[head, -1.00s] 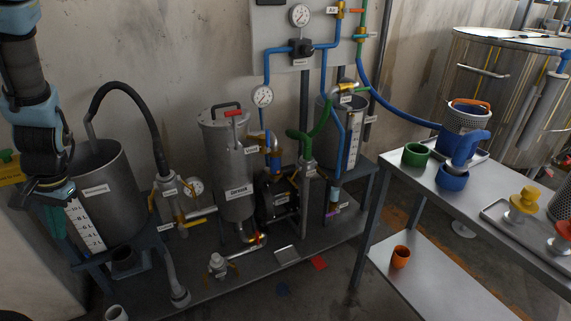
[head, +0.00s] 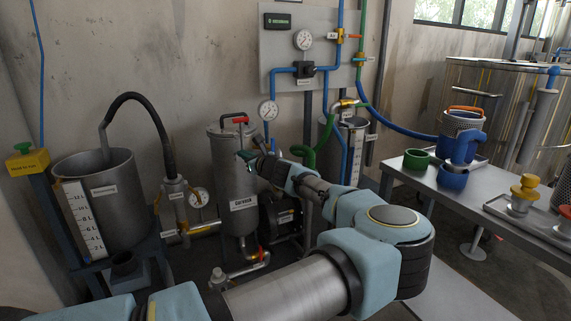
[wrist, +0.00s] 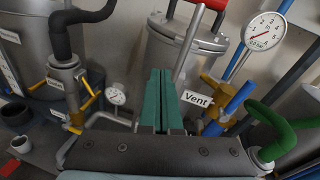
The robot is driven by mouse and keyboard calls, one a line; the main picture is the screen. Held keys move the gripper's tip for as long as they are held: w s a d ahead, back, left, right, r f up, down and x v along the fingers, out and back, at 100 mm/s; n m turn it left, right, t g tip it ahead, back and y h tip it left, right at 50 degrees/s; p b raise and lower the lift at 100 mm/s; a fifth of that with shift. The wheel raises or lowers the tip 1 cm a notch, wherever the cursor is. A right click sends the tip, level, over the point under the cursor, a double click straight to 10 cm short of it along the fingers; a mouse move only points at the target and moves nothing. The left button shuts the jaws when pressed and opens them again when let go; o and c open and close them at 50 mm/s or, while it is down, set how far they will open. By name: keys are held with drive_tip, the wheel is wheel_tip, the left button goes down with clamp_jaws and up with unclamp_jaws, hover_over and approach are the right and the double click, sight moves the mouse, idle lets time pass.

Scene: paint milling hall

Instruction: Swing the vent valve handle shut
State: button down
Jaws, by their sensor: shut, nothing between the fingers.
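My gripper (head: 246,158) is in front of the upper part of a grey steel vessel (head: 236,184). In the wrist view its two green fingers (wrist: 160,72) are shut together with nothing between them. A handle with a red grip (wrist: 212,4) and a pale metal shaft (wrist: 194,45) stands just right of the fingers. It looks apart from them, and its lower end is hidden behind the gripper. A white "Vent" label (wrist: 197,99) sits to the right of the fingers. The red grip also shows above the vessel in the head view (head: 240,120).
An orange fitting on a blue pipe (wrist: 213,88) is right of the label, with a pressure gauge (wrist: 265,31) above. A green pipe (wrist: 276,125) curves close by at the right. A grey tank (head: 104,197) with a black hose stands left. A steel table (head: 500,186) is right.

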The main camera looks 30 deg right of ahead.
sight(272, 149)
drive_tip(key=s+d+m+h, duration=0.35)
drive_tip(key=s+d, duration=0.25)
drive_tip(key=d, duration=0.3)
drive_tip(key=w+d+b, duration=0.1)
drive_tip(key=w+b, duration=0.1)
drive_tip(key=w, duration=0.6)
drive_tip(key=shift+w+m+t, duration=0.35)
drive_tip(key=shift+w+t, duration=0.05)
drive_tip(key=shift+d+r, duration=0.1)
drive_tip(key=shift+d, duration=0.1)
